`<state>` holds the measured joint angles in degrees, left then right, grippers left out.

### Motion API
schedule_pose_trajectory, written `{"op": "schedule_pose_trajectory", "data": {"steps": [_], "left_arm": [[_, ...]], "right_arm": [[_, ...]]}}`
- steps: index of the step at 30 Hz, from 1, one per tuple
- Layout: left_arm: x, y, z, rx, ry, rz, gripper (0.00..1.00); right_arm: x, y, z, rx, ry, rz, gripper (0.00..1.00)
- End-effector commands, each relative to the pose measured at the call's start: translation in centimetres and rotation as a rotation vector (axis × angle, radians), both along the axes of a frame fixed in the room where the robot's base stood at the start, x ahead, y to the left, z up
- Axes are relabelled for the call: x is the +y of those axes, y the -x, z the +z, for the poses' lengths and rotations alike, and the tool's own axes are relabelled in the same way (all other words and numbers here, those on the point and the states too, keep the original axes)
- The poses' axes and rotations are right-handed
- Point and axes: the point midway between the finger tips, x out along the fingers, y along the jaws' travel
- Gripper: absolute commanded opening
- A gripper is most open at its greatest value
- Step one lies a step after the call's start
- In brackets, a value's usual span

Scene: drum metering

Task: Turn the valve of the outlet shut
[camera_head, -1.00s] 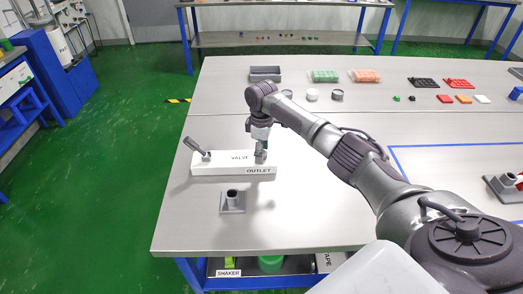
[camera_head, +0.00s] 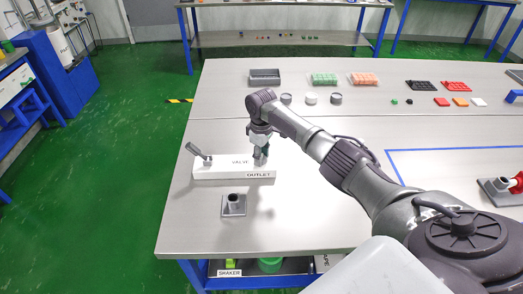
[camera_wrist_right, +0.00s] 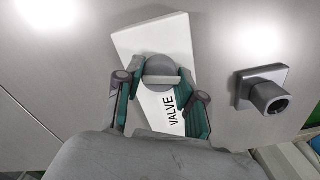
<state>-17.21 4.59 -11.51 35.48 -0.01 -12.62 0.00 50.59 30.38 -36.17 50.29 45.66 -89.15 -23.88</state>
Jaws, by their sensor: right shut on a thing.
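A white block (camera_head: 222,172) lies on the table, marked VALVE on top and OUTLET on its front. A grey lever (camera_head: 196,150) leans up to the left from its left end. My right gripper (camera_head: 260,157) is over the block's right end. In the right wrist view, a round grey valve knob (camera_wrist_right: 160,67) with a raised bar sits on the white block (camera_wrist_right: 150,38). My right gripper (camera_wrist_right: 162,100) has a green-padded finger on each side of the knob and is shut on it. The exact contact is partly hidden. My left gripper is not in view.
A grey socket on a square base (camera_head: 234,204) stands in front of the block; it also shows in the wrist view (camera_wrist_right: 266,92). A grey tray (camera_head: 265,76) and several small cups stand behind. The table left of the block ends close by.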

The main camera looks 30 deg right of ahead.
Motion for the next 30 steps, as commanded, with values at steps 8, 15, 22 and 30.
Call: {"op": "schedule_pose_trajectory", "data": {"steps": [8,15,22,30], "left_arm": [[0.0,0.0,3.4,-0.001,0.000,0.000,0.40],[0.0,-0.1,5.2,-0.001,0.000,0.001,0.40],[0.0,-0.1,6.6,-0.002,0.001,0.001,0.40],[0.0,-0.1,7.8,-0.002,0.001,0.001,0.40]], "right_arm": [[0.1,0.0,0.5,0.000,-0.003,-0.265,0.03],[0.2,0.0,0.4,0.000,-0.003,-0.492,0.03],[0.1,-0.1,0.4,-0.001,-0.002,-0.712,0.03],[0.1,-0.1,0.3,-0.002,-0.002,-0.960,0.03]]}}
